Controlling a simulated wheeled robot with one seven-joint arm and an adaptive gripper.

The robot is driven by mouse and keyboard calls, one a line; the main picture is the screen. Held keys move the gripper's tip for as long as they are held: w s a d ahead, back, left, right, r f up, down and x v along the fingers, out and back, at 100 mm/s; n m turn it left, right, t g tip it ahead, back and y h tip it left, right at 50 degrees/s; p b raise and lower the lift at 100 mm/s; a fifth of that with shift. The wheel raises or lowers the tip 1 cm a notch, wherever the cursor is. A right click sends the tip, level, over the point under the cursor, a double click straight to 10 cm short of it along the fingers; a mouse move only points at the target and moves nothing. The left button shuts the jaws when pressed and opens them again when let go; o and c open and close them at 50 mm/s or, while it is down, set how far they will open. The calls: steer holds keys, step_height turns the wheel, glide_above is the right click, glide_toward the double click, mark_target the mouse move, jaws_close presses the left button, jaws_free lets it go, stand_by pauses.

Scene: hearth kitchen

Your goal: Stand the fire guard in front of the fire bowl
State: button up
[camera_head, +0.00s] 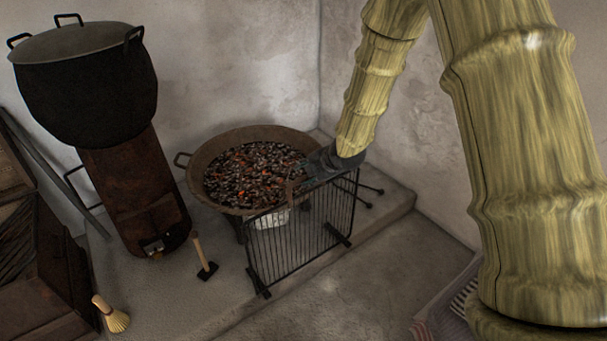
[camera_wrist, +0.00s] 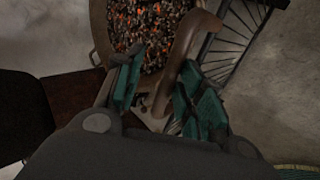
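The fire guard (camera_head: 300,230), a dark frame with thin upright bars and feet, stands upright at the front edge of the hearth. It is in front and to the right of the fire bowl (camera_head: 207,147), a wide brown pan of glowing embers, and overlaps its lower right rim in the head view. My gripper (camera_head: 311,176) is at the guard's top. In the wrist view, the brown curved handle (camera_wrist: 185,42) lies between the teal fingers of my gripper (camera_wrist: 163,80). The fingers are apart, with a gap beside the left one. The handle's lower end is partly hidden.
A black pot (camera_head: 90,100) sits on a rusty stove (camera_head: 130,190) at left. A small wooden-handled tool (camera_head: 200,255) and a brush (camera_head: 111,316) are left of the guard. Floor (camera_head: 370,275) right of the hearth is clear; a striped cloth (camera_head: 460,300) is at lower right.

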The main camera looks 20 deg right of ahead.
steer(key=p+v, duration=0.1)
steer(key=v, duration=0.7)
steer(key=s+d+f+m+g+h, duration=0.25)
steer(key=s+f+m+g, duration=0.25)
steer(key=s+f+m, duration=1.15)
steer(key=s+d+f+m+g+h, duration=0.2)
steer(key=s+f+m+g+h, duration=0.15)
steer(key=s+f+m, duration=1.3)
steer(key=s+a+f+n+y, duration=0.1)
steer(key=s+a+n+y, duration=0.2)
steer(key=s+a+n, duration=0.3)
steer(key=s+n, duration=0.4)
steer(key=shift+a+f+n, duration=0.3)
steer(key=shift+f+n, duration=0.05)
steer(key=shift+n, duration=0.05)
steer(key=shift+s+t, duration=0.1)
steer(key=shift+t, duration=0.15)
step_height(320, 180, up, 25)
steer(key=p, duration=2.4)
steer(key=shift+p, duration=0.3)
